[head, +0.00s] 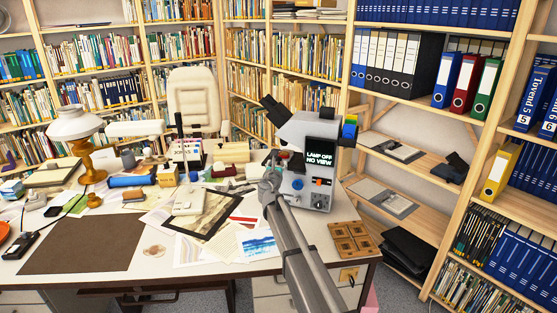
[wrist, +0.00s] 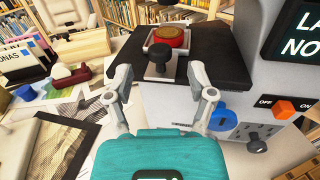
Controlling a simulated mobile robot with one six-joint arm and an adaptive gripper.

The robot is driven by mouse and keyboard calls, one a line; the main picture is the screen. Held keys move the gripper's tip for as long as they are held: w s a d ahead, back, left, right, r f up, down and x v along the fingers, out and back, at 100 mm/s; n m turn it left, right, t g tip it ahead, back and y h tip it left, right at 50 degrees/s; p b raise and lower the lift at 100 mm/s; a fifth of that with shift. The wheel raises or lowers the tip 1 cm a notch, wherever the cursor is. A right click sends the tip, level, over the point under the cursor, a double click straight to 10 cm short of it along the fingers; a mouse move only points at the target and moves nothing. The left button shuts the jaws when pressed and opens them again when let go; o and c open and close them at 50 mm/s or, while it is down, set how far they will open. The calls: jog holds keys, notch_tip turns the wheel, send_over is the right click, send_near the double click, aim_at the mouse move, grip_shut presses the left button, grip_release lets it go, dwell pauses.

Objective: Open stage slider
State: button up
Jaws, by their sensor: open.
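The grey microscope (head: 316,180) stands on the desk, and its screen (head: 320,158) reads "LAMP OFF NO VIEW". In the wrist view its black stage (wrist: 217,62) projects from the body. A slider with a black knob (wrist: 161,55) is set in a pale-edged slot on the stage. A round red piece (wrist: 170,37) sits behind the knob. My gripper (wrist: 160,78) is open and empty, its fingers spread to left and right of the knob and nearer the camera. No contact with the knob is visible.
The microscope's front has an orange OFF/ON switch (wrist: 284,109), a blue knob (wrist: 223,117) and a small dark knob (wrist: 257,143). A tape dispenser (wrist: 78,78) and prints lie left. A brown mat (head: 85,245) covers the desk's left.

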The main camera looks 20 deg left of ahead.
aim_at(278, 160)
jog(key=shift+w+a, duration=0.15)
jog(key=shift+w, duration=1.05)
jog(key=shift+w+a, duration=0.15)
jog(key=shift+w, duration=1)
grip_shut()
